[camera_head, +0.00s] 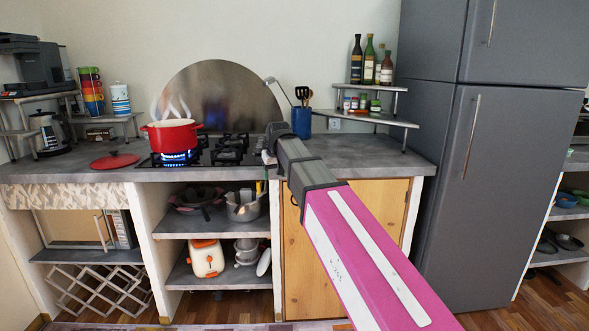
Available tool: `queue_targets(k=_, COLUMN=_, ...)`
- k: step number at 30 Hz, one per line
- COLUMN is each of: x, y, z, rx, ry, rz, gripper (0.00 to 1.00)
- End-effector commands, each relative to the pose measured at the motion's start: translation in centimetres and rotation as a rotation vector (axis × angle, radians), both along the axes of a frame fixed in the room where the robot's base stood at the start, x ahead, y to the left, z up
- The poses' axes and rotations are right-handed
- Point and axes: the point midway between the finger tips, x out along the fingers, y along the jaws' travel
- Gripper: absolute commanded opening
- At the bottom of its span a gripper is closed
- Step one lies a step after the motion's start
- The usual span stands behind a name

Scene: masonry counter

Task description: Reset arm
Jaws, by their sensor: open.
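My arm reaches in from the lower right, its pink and white link ending in a dark grey wrist over the front of the counter. My gripper (268,158) is at the far end, small and partly hidden by the wrist. It is open, and I see nothing held in it. It is just right of the gas stove (228,150), above or near the counter's front edge; the exact gap is unclear.
A steaming red pot (172,136) sits over a lit burner, with its red lid (115,160) on the counter (60,168) to the left. A blue utensil holder (301,122) stands behind my wrist. Bottles (369,62) stand on a corner shelf. A grey fridge (490,180) is at right.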

Motion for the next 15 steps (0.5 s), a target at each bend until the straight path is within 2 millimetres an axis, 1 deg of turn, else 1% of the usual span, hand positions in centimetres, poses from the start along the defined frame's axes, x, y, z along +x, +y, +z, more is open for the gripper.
queue_targets(k=1, x=-0.7, y=-1.4, z=-2.0, rx=-0.005, ry=0.014, rz=-0.016, gripper=0.62)
queue_targets(k=2, x=-0.9, y=-2.2, z=-3.1, rx=-0.007, ry=0.021, rz=-0.027, gripper=0.62)
queue_targets(k=3, x=-1.4, y=-3.4, z=-4.8, rx=-0.012, ry=0.033, rz=-0.041, gripper=0.62)
queue_targets(k=5, x=-2.1, y=-5.1, z=-7.3, rx=-0.016, ry=0.050, rz=-0.064, gripper=0.62)
queue_targets(k=6, x=-2.6, y=-6.3, z=-8.9, rx=-0.020, ry=0.060, rz=-0.079, gripper=0.62)
queue_targets(k=8, x=-3.4, y=-8.0, z=-11.2, rx=-0.025, ry=0.078, rz=-0.101, gripper=0.62)
queue_targets(k=9, x=-4.0, y=-9.1, z=-12.7, rx=-0.028, ry=0.090, rz=-0.116, gripper=0.62)
queue_targets(k=11, x=-5.1, y=-10.7, z=-14.9, rx=-0.032, ry=0.105, rz=-0.138, gripper=0.62)
queue_targets(k=15, x=-7.8, y=-14.5, z=-19.8, rx=-0.042, ry=0.145, rz=-0.190, gripper=0.62)
